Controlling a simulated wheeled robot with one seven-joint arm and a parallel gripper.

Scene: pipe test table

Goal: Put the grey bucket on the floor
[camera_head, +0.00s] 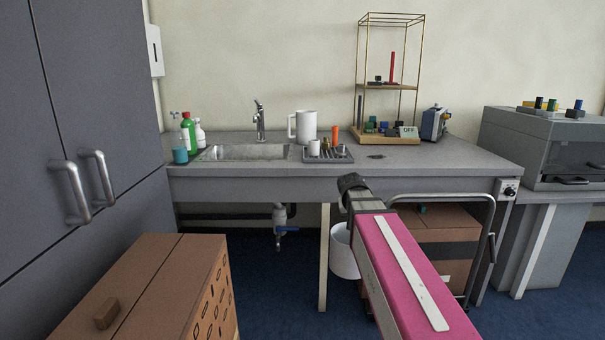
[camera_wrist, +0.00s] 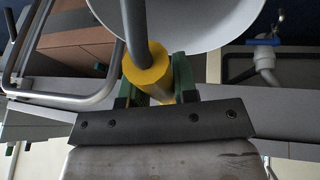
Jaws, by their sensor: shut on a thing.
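The pale grey bucket (camera_head: 343,252) shows in the head view just left of my pink arm, which hides its right side. In the wrist view the bucket's round body (camera_wrist: 205,22) fills the top, with a grey bar and a yellow grip (camera_wrist: 148,70) in front of it. My gripper (camera_wrist: 155,85) has its green fingers on both sides of the yellow grip and is shut on it. The gripper is hidden in the head view. The blue floor (camera_head: 275,290) shows below the bucket; the gap between them is hard to judge.
A grey table (camera_head: 440,160) with a sink (camera_head: 243,152) stands ahead, with a pale leg (camera_head: 324,270) near the bucket. Open floor lies left of the leg.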

